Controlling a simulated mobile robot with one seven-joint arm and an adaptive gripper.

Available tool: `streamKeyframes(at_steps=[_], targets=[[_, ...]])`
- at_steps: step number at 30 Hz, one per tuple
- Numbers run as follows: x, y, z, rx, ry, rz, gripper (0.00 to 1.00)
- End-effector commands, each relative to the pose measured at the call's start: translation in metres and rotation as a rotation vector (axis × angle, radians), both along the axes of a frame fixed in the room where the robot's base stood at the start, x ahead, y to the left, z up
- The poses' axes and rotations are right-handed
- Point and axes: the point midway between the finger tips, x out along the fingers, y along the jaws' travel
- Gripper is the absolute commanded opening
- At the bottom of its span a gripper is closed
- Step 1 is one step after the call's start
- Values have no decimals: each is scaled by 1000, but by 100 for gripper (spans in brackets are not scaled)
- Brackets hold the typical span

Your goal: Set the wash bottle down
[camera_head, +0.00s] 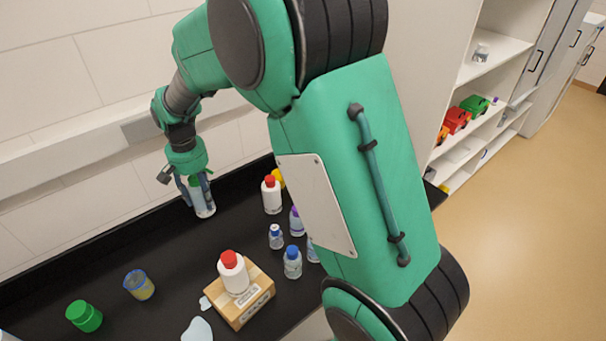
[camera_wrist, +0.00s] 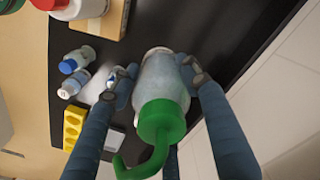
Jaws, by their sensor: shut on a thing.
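The wash bottle (camera_wrist: 163,80) is clear, with a green cap (camera_wrist: 160,122) and a bent green spout. In the wrist view it lies between the two fingers of my gripper (camera_wrist: 160,82), which is shut on its body. In the head view my gripper (camera_head: 195,184) is over the far part of the black counter (camera_head: 160,235), near the wall.
A white red-capped bottle (camera_head: 271,198) stands to the right, near several small bottles (camera_head: 292,263). Another red-capped bottle (camera_head: 233,275) stands on a cardboard box (camera_head: 257,302). A blue-rimmed container (camera_head: 139,286) and a green-lidded jar (camera_head: 84,317) stand left. Counter between is clear.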

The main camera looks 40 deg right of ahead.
Motion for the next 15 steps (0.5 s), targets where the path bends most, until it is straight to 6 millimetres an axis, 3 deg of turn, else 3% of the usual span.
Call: streamKeyframes(at_steps=[6, 15], targets=[[23, -71, 1, 0, 0, -116, 0], [40, -169, -1, 1, 0, -269, 0]])
